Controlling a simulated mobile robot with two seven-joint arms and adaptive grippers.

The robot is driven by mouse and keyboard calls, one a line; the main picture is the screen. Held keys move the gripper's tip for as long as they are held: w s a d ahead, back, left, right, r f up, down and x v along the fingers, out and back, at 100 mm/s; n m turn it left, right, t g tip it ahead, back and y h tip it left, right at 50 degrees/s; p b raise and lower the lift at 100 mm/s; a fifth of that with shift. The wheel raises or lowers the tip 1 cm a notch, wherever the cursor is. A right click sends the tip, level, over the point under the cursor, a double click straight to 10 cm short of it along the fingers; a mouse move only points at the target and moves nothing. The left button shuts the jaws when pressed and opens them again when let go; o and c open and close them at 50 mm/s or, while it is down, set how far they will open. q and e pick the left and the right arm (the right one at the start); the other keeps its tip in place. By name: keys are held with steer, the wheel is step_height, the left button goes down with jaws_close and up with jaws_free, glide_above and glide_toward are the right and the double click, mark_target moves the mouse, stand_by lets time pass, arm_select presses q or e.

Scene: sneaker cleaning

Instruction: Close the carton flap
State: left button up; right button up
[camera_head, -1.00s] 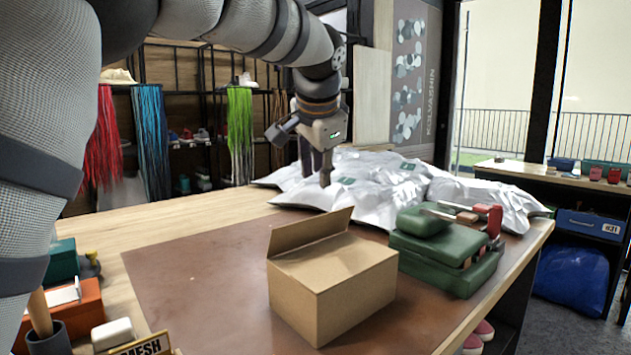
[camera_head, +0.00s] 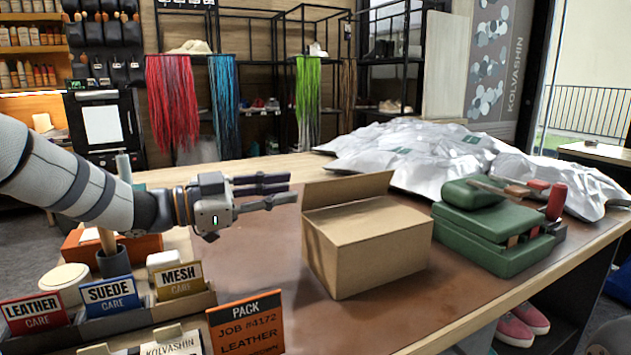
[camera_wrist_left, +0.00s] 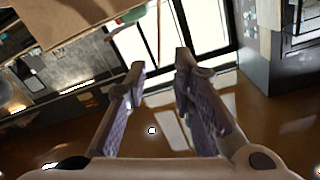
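The cardboard carton (camera_head: 370,245) stands on the brown mat in the head view. Its top looks covered except for one flap (camera_head: 347,190), which stands up and leans outward at the back edge. My left gripper (camera_head: 292,188) is just left of the carton at about flap height, fingers pointing right towards it. Its two fingers are apart with nothing between them, and the left wrist view (camera_wrist_left: 160,70) shows the same gap. A tan cardboard piece, seemingly the carton (camera_wrist_left: 60,18), shows at the top left of that view. My right gripper is not in view.
A green case (camera_head: 490,235) with tools on top stands right of the carton. Silvery bags (camera_head: 420,155) lie behind it. A card holder (camera_head: 130,305) and an orange PACK sign (camera_head: 245,325) stand at the front left. The mat in front of the carton is clear.

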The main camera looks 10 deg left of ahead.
mark_target(336, 179)
arm_select(q)
steer(key=shift+w+d, duration=0.15)
steer(key=shift+d, duration=0.3)
steer(key=b+x, duration=0.1)
steer(key=x, duration=0.8)
steer(key=shift+w+d+f, duration=0.1)
steer(key=shift+w, duration=0.05)
steer(key=shift+w+d, duration=0.25)
steer(key=shift+d, duration=0.2)
steer(key=shift+r, duration=0.2)
jaws_close()
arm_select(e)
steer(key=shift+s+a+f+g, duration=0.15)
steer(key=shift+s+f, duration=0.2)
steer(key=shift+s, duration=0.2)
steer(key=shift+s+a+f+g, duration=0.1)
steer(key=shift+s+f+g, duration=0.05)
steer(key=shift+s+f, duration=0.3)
